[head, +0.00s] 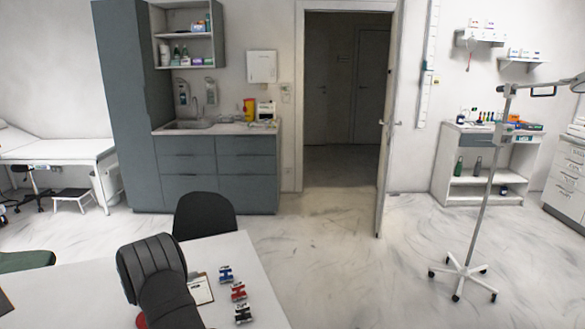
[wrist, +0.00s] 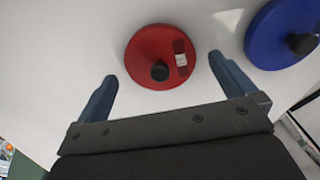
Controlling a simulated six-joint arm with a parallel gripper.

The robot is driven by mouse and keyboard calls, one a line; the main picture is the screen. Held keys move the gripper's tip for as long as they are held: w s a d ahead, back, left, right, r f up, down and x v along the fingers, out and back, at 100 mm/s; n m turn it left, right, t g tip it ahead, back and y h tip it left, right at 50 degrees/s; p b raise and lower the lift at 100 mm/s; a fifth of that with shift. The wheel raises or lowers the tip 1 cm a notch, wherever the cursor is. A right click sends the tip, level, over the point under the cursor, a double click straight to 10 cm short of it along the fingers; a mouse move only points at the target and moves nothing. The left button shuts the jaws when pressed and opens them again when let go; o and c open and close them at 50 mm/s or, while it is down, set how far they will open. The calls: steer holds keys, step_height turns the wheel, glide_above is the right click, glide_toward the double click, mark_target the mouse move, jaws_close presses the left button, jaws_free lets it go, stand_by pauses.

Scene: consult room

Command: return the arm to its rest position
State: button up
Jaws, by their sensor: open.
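My gripper (wrist: 162,67) is open in the wrist view, its two blue fingers spread apart with nothing held between them. A red disc (wrist: 145,50) with a black knob lies just beyond and between the fingertips. A small dark red piece with a white label (wrist: 181,58) sits on the disc's right part. In the head view my dark arm reaches over the white desk (head: 222,252) and hides the fingers.
A blue disc (wrist: 272,38) with a black knob lies to the right in the wrist view. On the desk, right of my arm, are a clipboard (head: 202,289) and small blue (head: 225,273), red (head: 238,291) and black (head: 243,314) pieces. A black chair (head: 205,214) stands behind the desk.

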step_height(320, 180, down, 2)
steer(key=shift+r, duration=1.9)
